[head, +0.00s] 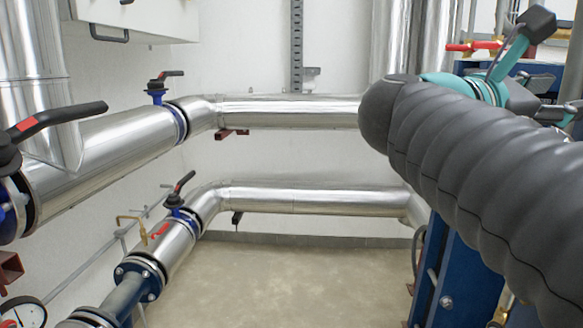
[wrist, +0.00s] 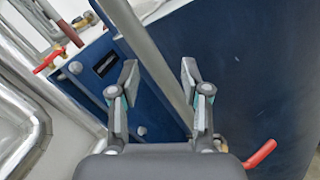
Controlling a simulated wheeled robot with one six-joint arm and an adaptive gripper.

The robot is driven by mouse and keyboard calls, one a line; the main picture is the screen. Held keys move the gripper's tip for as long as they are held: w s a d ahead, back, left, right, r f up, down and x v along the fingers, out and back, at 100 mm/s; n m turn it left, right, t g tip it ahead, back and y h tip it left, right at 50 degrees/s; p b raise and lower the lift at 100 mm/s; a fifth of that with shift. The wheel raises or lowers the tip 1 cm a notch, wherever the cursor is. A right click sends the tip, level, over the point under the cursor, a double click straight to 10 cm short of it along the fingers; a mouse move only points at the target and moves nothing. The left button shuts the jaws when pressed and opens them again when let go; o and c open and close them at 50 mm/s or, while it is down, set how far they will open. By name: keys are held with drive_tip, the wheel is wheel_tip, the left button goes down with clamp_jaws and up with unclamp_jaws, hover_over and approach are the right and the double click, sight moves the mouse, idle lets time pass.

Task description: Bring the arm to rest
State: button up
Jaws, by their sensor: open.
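My gripper (wrist: 159,80) shows in the wrist view with its two fingers apart and nothing between them. Behind the gap are a blue plate (wrist: 85,82) and a slanted grey metal bar (wrist: 150,50). I cannot tell how far the fingertips are from them. In the head view my arm, in a dark ribbed sleeve with teal parts, crosses the right side.
Silver-clad pipes (head: 290,110) run along the white wall. Black-handled valves (head: 160,85) stand at the left. A pressure gauge (head: 22,312) is at the lower left. A red valve handle (head: 470,46) is behind my arm. The floor (head: 270,285) in the middle is clear.

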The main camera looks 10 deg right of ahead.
drive_tip(key=w+a+f+m+t+y, duration=0.25)
drive_tip(key=f+y, duration=0.25)
drive_tip(key=f, duration=0.6)
drive_tip(key=w+a+f+m+t+y, duration=0.1)
drive_tip(key=w+a+f+m+y, duration=0.2)
drive_tip(key=f, duration=0.8)
drive_tip(key=s+a+f+m+y, duration=0.3)
drive_tip(key=a+f+m+y, duration=0.1)
drive_tip(key=a+f, duration=0.4)
drive_tip(key=s+a+f+m+y, duration=0.4)
drive_tip(key=a+f+y, duration=0.2)
drive_tip(key=f, duration=0.4)
drive_tip(key=shift+s+a+y, duration=0.2)
drive_tip(key=shift+a+y, duration=0.2)
drive_tip(key=shift+a, duration=0.45)
drive_tip(key=shift+c, duration=0.5)
drive_tip(key=shift+d, duration=0.1)
